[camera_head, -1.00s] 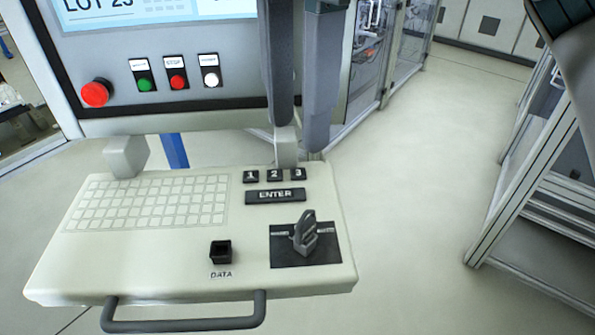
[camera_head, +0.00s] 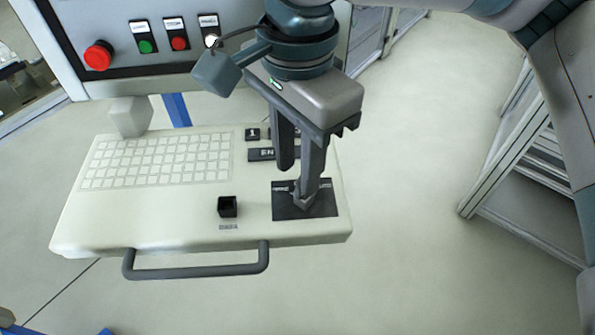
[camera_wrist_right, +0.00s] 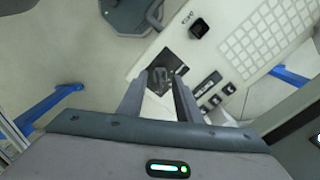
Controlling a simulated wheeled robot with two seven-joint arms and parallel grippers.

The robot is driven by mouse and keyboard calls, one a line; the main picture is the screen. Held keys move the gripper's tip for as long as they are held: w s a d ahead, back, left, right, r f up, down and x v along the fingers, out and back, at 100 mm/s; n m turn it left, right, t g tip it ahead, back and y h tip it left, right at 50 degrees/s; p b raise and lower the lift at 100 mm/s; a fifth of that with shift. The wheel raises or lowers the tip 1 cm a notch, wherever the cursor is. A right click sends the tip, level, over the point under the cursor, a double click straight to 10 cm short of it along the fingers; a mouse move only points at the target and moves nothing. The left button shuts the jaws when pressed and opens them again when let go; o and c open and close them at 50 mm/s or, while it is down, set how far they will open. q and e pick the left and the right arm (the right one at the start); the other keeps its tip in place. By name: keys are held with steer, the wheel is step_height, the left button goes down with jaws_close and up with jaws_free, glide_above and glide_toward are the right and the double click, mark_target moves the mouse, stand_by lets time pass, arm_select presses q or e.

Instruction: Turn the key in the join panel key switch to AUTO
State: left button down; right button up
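The key switch is a black square plate (camera_head: 290,213) at the front right of the cream panel shelf (camera_head: 150,225). It has a small white label on either side, too small to read. Its grey key is mostly hidden by a finger in the head view. In the right wrist view the key (camera_wrist_right: 160,76) shows on the dark plate. My right gripper (camera_head: 298,186) points down over the switch, fingers apart, one on either side of the key in the wrist view. I cannot tell whether a finger touches it. My left gripper is not in view.
A keypad (camera_head: 155,160) and a black DATA socket (camera_head: 228,207) lie left of the switch. A partly hidden ENTER key (camera_head: 260,154) sits behind it. A grey handle (camera_head: 195,272) runs along the front edge. A red button (camera_head: 98,55) is on the upright panel.

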mark_target(297, 185)
steer(key=shift+f+p, duration=0.7)
steer(key=shift+f, duration=1.55)
jaws_close()
steer(key=shift+w+f+m+b, duration=0.1)
steer(key=shift+f+m+b, duration=0.05)
steer(key=shift+m+b, duration=0.45)
steer(key=shift+w+a+m+b, duration=0.1)
steer(key=shift+w+m+b, duration=0.05)
steer(key=shift+m+b, duration=1.1)
steer(key=shift+w+m+b, duration=0.1)
steer(key=shift+m+b, duration=0.75)
steer(key=shift+b, duration=0.75)
steer(key=shift+w+m+b, duration=0.15)
steer(key=shift+m+b, duration=0.9)
steer(key=shift+b, duration=0.15)
steer(key=shift+w+m+b, duration=0.1)
steer(key=shift+m+b, duration=0.95)
steer(key=shift+b, duration=0.15)
steer(key=shift+a, duration=0.1)
